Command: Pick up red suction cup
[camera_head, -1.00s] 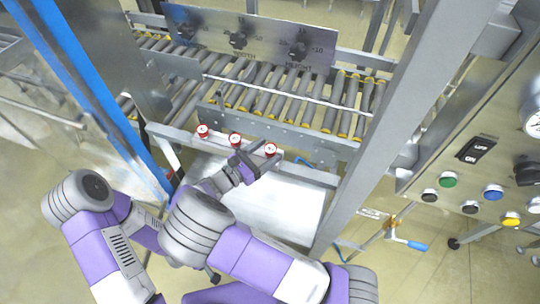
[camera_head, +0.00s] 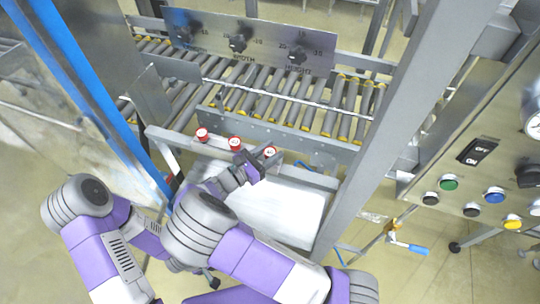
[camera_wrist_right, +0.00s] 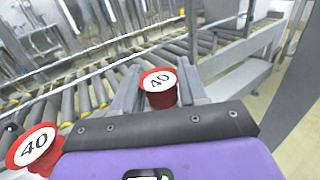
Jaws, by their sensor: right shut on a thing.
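Three red suction cups with white round tops stand in a row on a grey metal rail. They are the left cup (camera_head: 202,134), the middle cup (camera_head: 235,143) and the right cup (camera_head: 270,151). My right gripper (camera_head: 262,160) is at the right cup, shut on it. In the right wrist view the held cup (camera_wrist_right: 158,88), marked 40, sits between the two grey fingers. Another red cup (camera_wrist_right: 35,148), also marked 40, shows at the lower left there. Whether the held cup still touches the rail is hidden. My left gripper is not in view.
Behind the rail is a roller conveyor (camera_head: 290,100) with a metal dial panel (camera_head: 255,42). A grey post (camera_head: 400,110) rises to the right, beside a control panel (camera_head: 490,165) with buttons. A blue-edged clear guard stands to the left. A pale plate (camera_head: 285,215) lies in front.

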